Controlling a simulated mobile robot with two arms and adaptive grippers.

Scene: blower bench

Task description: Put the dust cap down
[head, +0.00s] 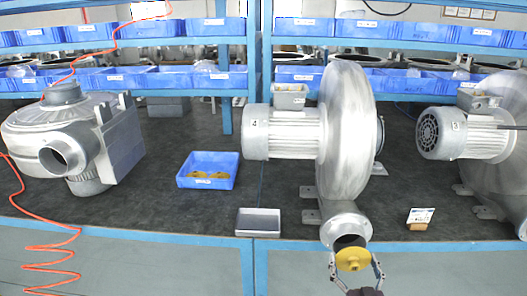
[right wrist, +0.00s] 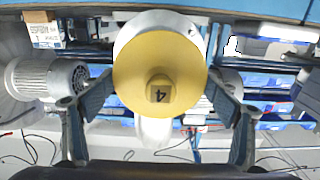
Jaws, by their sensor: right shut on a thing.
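The yellow dust cap (head: 353,259) is round, with a central knob marked 4 in the right wrist view (right wrist: 140,70). My right gripper (head: 356,264) is shut on it, with one finger on each side. The cap is right in front of the round outlet (head: 345,226) of the middle blower (head: 347,130), whose motor is also marked 4. It covers the lower part of the opening in the head view; I cannot tell whether it touches the rim. My left gripper is not in view.
A blue bin (head: 208,183) with yellow caps and a shallow grey tray (head: 258,222) stand on the dark bench left of the outlet. Other blowers stand at left (head: 75,140) and right (head: 465,135).

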